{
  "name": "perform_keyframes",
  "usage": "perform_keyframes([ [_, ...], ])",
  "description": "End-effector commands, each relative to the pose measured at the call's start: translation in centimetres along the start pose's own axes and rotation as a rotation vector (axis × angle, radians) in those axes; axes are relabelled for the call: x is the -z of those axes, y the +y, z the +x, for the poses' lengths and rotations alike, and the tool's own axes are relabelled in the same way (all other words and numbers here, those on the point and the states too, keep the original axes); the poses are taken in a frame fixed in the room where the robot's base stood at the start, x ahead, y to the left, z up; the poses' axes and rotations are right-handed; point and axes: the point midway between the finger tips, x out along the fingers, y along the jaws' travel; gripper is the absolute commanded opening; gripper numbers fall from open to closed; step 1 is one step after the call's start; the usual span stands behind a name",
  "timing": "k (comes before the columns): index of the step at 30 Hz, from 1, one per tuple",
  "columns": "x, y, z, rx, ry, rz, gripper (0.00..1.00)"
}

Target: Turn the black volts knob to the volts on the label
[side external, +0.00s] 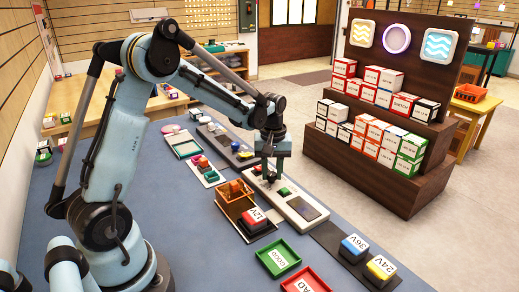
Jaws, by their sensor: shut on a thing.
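My gripper (271,180) points down over the left end of a long white panel (307,209). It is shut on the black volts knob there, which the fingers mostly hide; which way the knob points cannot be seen. The panel also has a green button (284,191) and a dark display (303,207) whose reading is too small to make out. A red-topped block (255,215) labelled 12V stands on a dark base in front of the panel.
A blue block (353,247) marked 36V and a yellow one (380,268) marked 24V stand on a dark strip at right. A green GOOD tray (278,257), a red BAD tray (306,281) and an orange-brown box (234,197) lie nearby. Small devices line the blue table behind.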

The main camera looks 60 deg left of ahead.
Motion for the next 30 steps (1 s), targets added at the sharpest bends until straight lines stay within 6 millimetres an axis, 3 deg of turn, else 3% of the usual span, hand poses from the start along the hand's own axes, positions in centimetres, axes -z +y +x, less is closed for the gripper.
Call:
perform_keyframes([
  [12,0.00,0.11,-0.08,0.001,-0.001,-0.182,0.01],
  [28,0.01,0.11,-0.07,0.000,-0.001,-0.206,0.01],
  [29,0.01,0.11,-0.07,0.000,-0.001,-0.206,0.33],
  [30,0.01,0.11,-0.07,0.000,-0.001,-0.206,0.39],
])
